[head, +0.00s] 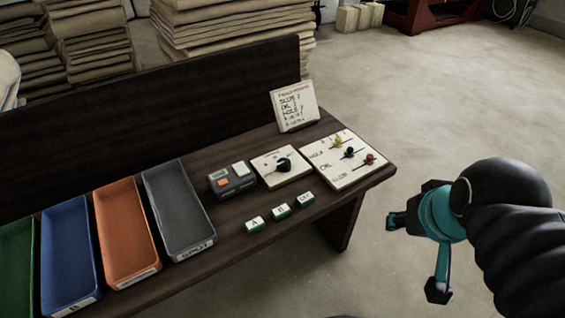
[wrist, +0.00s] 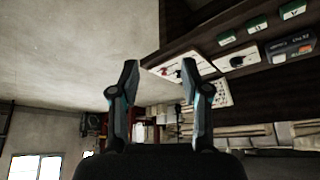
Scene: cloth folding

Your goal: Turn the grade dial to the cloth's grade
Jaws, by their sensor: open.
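The grade dial is a black knob (head: 283,164) on a white plate (head: 270,180) on the dark bench, in the middle of the head view. Its exact pointer setting is too small to read. No cloth is seen on the bench near the dial. My gripper (head: 412,256) is open and empty, to the right of the bench and clear of it. In the wrist view its two fingers (wrist: 161,80) stand apart with nothing between them. The dial's plate also shows in the wrist view (wrist: 238,62), upper right.
The bench (head: 190,278) also holds a slider panel (head: 331,176), a small device with buttons (head: 232,182), green-white blocks (head: 280,212) and a handwritten card (head: 294,104). Green, blue, orange and grey trays (head: 178,215) stand at left. Folded cloth stacks (head: 225,35) are behind. Floor at right is free.

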